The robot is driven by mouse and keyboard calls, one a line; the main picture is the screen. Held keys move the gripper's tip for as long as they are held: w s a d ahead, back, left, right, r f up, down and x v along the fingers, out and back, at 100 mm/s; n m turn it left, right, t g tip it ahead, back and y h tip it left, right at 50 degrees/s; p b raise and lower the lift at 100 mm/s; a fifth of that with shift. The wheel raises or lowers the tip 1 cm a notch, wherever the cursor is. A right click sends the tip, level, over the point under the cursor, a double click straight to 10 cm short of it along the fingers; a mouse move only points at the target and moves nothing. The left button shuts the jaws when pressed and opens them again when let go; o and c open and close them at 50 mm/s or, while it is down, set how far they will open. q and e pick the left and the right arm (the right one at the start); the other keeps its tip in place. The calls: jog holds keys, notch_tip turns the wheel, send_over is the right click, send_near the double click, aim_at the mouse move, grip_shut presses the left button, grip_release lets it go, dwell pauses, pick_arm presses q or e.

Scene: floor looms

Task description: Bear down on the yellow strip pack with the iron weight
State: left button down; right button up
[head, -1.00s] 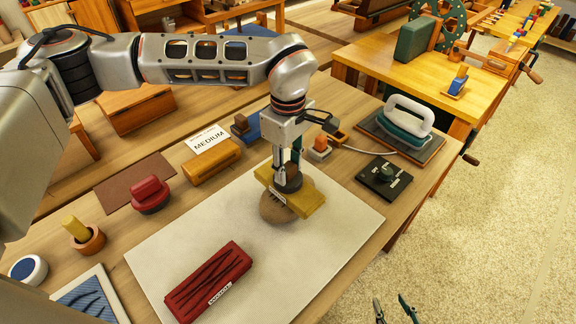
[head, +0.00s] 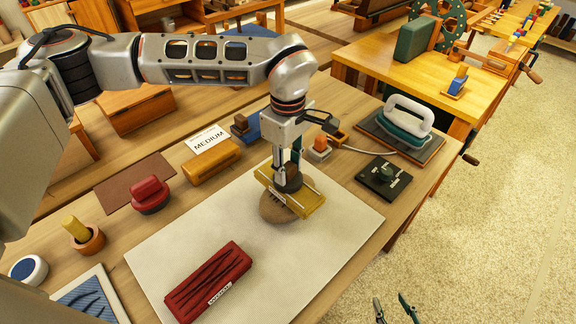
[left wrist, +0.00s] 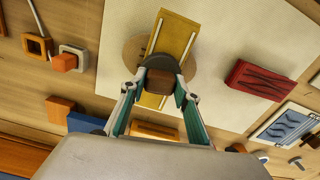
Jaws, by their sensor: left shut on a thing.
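The yellow strip pack (head: 308,203) lies on the pale sheet, over a round brown shape (head: 277,210). In the left wrist view the pack (left wrist: 174,38) has two pale lines along its length. The dark iron weight (head: 289,180) stands on the middle of the pack, seemingly touching it. My left gripper (head: 287,172) points down and is shut on the weight; its fingers clasp the weight's brown top (left wrist: 162,82) in the left wrist view. My right gripper (head: 394,309) shows only its fingertips at the bottom edge, apart and empty, over the floor.
A red block (head: 208,280) lies on the pale sheet (head: 150,255) at the front. A red-handled tool (head: 150,195), an orange block (head: 210,161), a black plate with a knob (head: 384,178) and a white-handled press (head: 405,120) stand around it. The sheet's right part is clear.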

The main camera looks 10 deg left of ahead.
pick_arm(q)
notch_tip(320, 180, up, 2)
jog(key=shift+r+p, duration=0.1)
jog(key=shift+p, duration=0.6)
jog(key=shift+r+p, duration=1.5)
jog(key=shift+r, duration=0.9)
